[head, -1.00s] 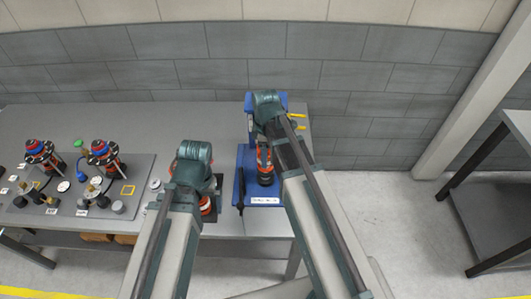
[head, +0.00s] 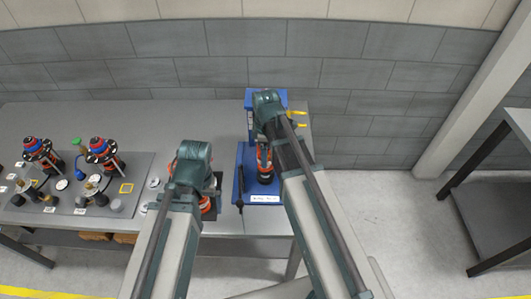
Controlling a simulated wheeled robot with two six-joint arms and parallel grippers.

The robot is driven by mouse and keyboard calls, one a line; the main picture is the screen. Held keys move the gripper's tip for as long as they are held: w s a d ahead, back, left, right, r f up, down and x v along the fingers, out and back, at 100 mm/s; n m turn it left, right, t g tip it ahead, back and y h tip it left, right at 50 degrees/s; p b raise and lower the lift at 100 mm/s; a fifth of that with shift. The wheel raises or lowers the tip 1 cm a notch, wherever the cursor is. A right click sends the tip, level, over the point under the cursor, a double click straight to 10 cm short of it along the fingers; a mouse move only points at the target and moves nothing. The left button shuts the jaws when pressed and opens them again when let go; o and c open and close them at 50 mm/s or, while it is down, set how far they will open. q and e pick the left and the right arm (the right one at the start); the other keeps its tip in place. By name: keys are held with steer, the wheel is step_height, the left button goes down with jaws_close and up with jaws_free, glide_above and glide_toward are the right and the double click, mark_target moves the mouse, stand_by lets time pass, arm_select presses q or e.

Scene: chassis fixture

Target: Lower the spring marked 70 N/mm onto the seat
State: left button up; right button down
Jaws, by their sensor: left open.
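A blue press-like fixture (head: 241,165) stands at the right end of the grey table. An orange-red coil (head: 264,158) shows in it above a dark round base (head: 265,178). My right arm covers the top of this coil, and its gripper's fingertips are hidden. My left gripper (head: 215,187) is open, left of the fixture. Another orange-red part (head: 206,204) shows just below it, partly hidden by my left arm. I cannot tell whether they touch. No 70 N/mm marking is readable, so I cannot tell which spring bears it.
A grey board (head: 140,168) on the left of the table (head: 180,118) holds two red, blue and black spring assemblies (head: 38,150) (head: 103,152) and several small parts. Yellow handles (head: 299,119) stick out right of the fixture. A dark-topped bench (head: 500,215) stands at the far right.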

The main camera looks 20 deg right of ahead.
steer(key=shift+f, duration=0.15)
jaws_free()
step_height(320, 180, up, 9)
steer(key=p, duration=0.8)
steer(key=shift+f, duration=0.15)
steer(key=a+r+p, duration=0.3)
steer(key=a, duration=0.8)
steer(key=shift+s, duration=0.35)
stand_by(0.5)
steer(key=shift+d, duration=0.15)
